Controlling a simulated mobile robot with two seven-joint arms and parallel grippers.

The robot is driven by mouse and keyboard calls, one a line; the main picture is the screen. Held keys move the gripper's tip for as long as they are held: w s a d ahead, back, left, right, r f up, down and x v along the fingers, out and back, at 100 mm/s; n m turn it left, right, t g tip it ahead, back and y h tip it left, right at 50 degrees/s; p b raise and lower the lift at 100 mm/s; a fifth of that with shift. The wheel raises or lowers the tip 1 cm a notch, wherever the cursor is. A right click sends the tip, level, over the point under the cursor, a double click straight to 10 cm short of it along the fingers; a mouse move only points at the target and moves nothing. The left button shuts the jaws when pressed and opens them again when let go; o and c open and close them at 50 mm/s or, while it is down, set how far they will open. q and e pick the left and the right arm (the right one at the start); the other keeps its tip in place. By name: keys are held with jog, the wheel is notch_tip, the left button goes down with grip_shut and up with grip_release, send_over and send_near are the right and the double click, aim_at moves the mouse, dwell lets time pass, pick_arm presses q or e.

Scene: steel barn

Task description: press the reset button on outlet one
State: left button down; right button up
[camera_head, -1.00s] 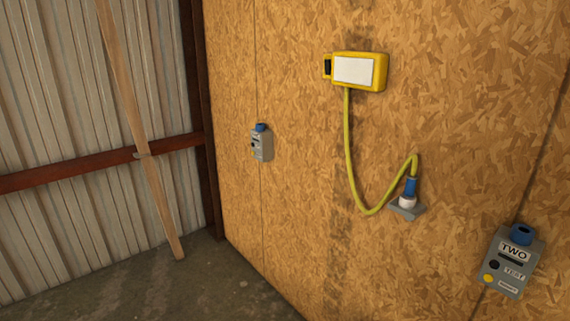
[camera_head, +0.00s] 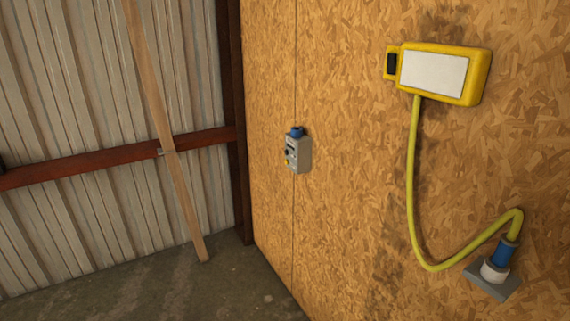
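A small grey outlet box (camera_head: 298,154) with a blue socket on top is fixed to the chipboard wall, left of the middle of the head view. A yellow spot and dark spots show on its left-facing front. I see it at a steep angle and cannot read its label, so I cannot tell whether it is outlet one. Neither of my grippers is in view.
A yellow box (camera_head: 479,78) with a white panel hangs on the wall at right. Its yellow cable (camera_head: 412,190) loops down to a blue plug (camera_head: 503,252) in a grey-based socket. A wooden plank (camera_head: 172,165) leans against the metal wall. Concrete floor (camera_head: 215,288) is clear lower left.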

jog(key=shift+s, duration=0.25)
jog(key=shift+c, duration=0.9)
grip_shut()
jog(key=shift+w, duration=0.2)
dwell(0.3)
